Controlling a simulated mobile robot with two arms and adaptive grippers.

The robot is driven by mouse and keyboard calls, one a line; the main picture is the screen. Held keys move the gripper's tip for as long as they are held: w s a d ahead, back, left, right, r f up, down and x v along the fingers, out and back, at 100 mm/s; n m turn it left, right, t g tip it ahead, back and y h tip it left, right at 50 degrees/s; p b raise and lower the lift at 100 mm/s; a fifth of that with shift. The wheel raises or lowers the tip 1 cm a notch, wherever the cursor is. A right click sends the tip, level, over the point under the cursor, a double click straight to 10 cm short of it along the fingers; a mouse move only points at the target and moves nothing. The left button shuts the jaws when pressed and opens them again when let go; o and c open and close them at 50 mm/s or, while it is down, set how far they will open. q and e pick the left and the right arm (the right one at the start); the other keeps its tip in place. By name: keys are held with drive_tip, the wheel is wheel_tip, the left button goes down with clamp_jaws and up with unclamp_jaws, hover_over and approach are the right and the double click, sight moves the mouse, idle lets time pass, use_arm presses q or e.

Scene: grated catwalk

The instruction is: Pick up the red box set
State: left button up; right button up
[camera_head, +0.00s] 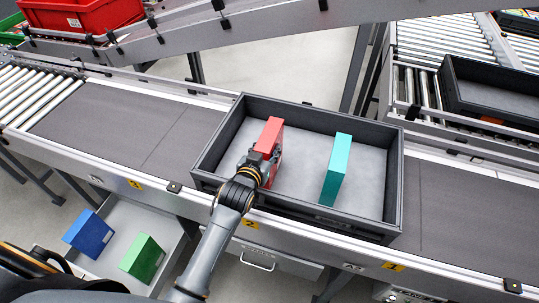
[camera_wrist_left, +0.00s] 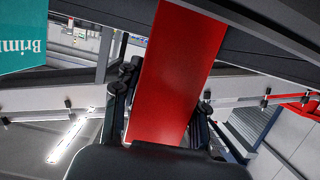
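The red box set (camera_head: 270,133) stands upright in the left part of a dark grey crate (camera_head: 318,113) on the conveyor. My left gripper (camera_head: 263,165) reaches over the crate's near wall and is at the near end of the red box. In the left wrist view the red box (camera_wrist_left: 170,80) runs between the two fingers (camera_wrist_left: 163,105), one on each side, and they appear closed on it. The gripper hides the box's near lower part in the head view. My right gripper is not in view.
A teal box (camera_head: 336,170) stands in the same crate, right of the red box, with clear floor between. Blue (camera_head: 88,233) and green (camera_head: 142,257) boxes stand in a tray below left. Another dark crate (camera_head: 490,90) is at right.

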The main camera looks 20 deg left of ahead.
use_arm(q)
clamp_jaws()
drive_tip(key=shift+r, duration=0.2)
